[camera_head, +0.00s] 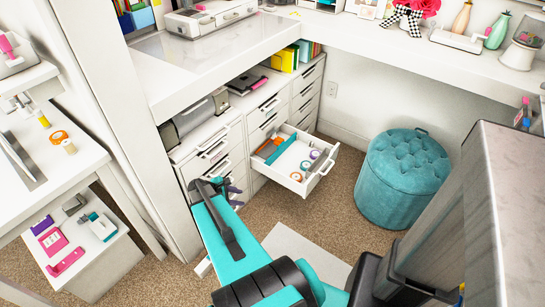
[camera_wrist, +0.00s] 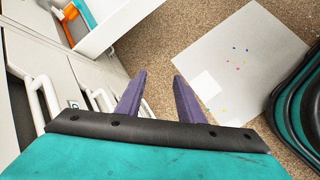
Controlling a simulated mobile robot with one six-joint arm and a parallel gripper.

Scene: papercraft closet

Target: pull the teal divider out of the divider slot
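A teal strip (camera_head: 280,150), which looks like the divider, lies in the open drawer (camera_head: 318,178) beside an orange piece (camera_head: 268,145). The slot itself cannot be made out. In the wrist view, the drawer (camera_wrist: 112,22) is at the top left, with a teal edge (camera_wrist: 86,10) and an orange piece (camera_wrist: 63,26) inside. My gripper (camera_head: 228,188) is left of the drawer, close to the cabinet front and apart from the teal strip. Its purple fingers (camera_wrist: 160,78) are spread with nothing between them.
White drawer handles (camera_wrist: 42,95) stick out close to my gripper on the left. A teal tufted stool (camera_head: 404,178) stands to the right on the carpet. A pale sheet (camera_wrist: 235,75) with coloured specks lies on the floor. A countertop (camera_head: 215,60) overhangs the drawers.

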